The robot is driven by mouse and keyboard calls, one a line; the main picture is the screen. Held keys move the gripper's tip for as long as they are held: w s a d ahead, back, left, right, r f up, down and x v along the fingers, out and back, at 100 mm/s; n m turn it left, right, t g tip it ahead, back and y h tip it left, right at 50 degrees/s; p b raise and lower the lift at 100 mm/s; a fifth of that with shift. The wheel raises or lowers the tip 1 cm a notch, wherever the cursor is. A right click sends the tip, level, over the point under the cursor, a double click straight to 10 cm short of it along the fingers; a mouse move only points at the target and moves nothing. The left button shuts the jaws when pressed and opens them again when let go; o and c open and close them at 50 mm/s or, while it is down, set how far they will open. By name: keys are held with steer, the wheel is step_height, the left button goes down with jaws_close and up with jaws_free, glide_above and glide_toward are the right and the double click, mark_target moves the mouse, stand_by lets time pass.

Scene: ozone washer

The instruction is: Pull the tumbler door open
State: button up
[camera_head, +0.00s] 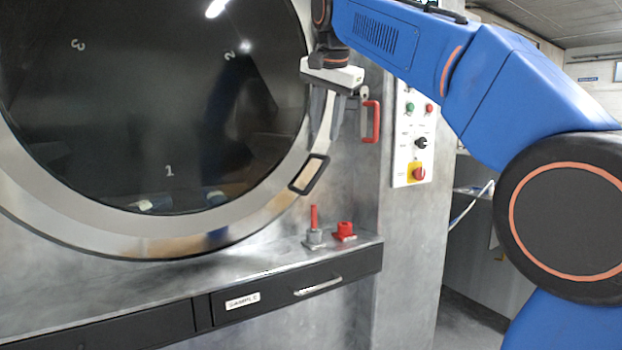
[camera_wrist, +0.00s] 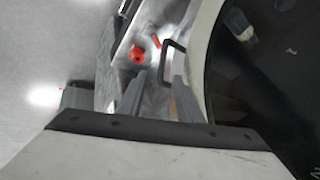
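The tumbler door is a large round dark glass with a broad metal rim (camera_head: 190,243); it looks closed. In the wrist view its rim (camera_wrist: 208,35) curves down the right side. The door's handle is a dark rectangular loop (camera_head: 296,187) on the rim's lower right; it also shows in the wrist view (camera_wrist: 181,47). My gripper (camera_head: 325,138) points down just above the handle in the head view. Its two fingers are apart with nothing held between them. In the wrist view my gripper (camera_wrist: 159,77) has the handle just beyond its fingertips; I cannot tell whether they touch.
A red handle (camera_head: 374,122) stands on the wall right of my gripper, near a control panel (camera_head: 402,169). Below, a metal ledge (camera_head: 265,262) bears a red lever (camera_head: 314,217) and a red fitting (camera_head: 345,230), above a drawer labelled SAMPLE (camera_head: 270,298).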

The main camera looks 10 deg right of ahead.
mark_target(317, 174)
steer(key=x, duration=1.7)
steer(key=shift+w+a+r, duration=0.1)
steer(key=shift+w+a, duration=0.15)
steer(key=shift+w, duration=0.05)
jaws_close()
